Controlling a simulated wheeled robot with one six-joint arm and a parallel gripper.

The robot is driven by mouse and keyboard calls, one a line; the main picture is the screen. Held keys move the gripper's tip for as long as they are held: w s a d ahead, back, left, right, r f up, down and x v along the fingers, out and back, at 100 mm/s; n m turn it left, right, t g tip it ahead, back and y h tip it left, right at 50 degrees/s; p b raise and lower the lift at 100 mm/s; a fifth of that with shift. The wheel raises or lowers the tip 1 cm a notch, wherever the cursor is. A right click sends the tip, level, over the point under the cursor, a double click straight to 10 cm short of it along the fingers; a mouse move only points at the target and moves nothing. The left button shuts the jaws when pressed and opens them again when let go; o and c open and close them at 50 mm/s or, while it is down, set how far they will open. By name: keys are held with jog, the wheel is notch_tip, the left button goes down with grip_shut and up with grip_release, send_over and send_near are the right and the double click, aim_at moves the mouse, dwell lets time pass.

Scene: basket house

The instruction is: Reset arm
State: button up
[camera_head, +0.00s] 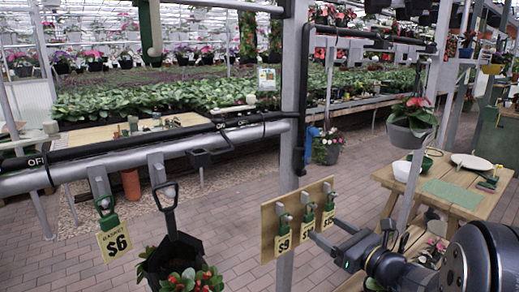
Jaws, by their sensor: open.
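My gripper (323,228) reaches in from the lower right, with its two grey fingers spread apart and pointing left. Nothing shows between the fingers. The rest of my arm fills the lower right corner.
A dark basket (172,262) with red flowers hangs from a grey rail (115,160) by a black hanger, beside a "$6" tag (114,240). A post (293,90) stands behind the board. A hanging pot (408,133) and wooden table (455,192) are at right. Brick floor is open mid-left.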

jog(key=p+x, duration=0.2)
jog(key=x, duration=0.6)
jog(key=shift+s, duration=0.1)
jog(key=shift+s+d+r+p, duration=0.15)
jog(key=shift+d+r+p, duration=0.05)
jog(key=shift+r+p, duration=0.4)
jog(key=shift+s+d+r+p, duration=0.1)
jog(key=shift+s+r+p, duration=0.1)
jog(key=shift+p, duration=0.2)
send_near(310, 218)
jog(key=shift+w+r+p, duration=0.15)
jog(key=shift+r+p, duration=0.15)
jog(key=shift+r, duration=0.3)
